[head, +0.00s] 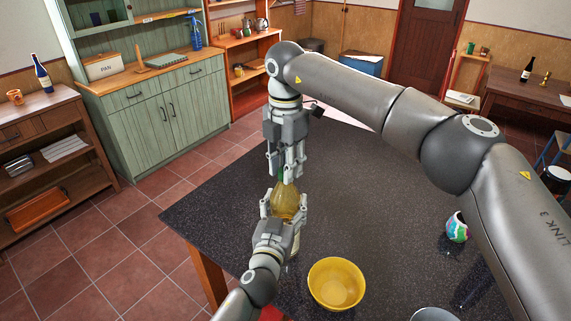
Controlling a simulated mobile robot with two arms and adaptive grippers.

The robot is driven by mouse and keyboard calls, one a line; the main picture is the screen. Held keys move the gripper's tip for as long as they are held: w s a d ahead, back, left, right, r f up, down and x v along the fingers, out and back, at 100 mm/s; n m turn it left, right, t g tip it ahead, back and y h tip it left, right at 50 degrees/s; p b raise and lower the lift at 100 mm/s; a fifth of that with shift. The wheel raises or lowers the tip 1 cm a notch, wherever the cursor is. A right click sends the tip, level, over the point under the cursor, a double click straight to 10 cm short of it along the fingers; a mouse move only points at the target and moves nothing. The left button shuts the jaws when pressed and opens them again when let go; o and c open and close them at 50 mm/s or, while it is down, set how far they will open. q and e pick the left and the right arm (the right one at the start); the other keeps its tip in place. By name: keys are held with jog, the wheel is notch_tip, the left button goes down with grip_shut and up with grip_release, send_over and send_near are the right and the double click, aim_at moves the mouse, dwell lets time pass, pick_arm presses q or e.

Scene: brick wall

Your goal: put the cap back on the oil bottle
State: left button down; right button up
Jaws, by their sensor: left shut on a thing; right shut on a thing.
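The oil bottle (286,198), yellow and see-through, stands upright at the left part of the dark speckled table. My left gripper (284,208) is shut around its body from the near side and hides much of its lower part. My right gripper (283,175) points down from above and is shut on a small green cap (281,173), mostly hidden by the fingers. The cap is right over the top of the bottle. I cannot tell whether it touches the neck.
A yellow bowl (336,286) stands on the table (375,215) just right of my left gripper. A colourful patterned object (457,228) is farther right, and a grey rounded thing (432,314) shows at the bottom edge. The table's middle is clear beneath my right arm.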

jog(key=shift+w+m, duration=0.1)
jog(key=shift+m, duration=0.6)
jog(key=o, duration=0.7)
jog(key=shift+r, duration=0.1)
jog(key=shift+r, duration=2.2)
jog(key=shift+c, duration=0.3)
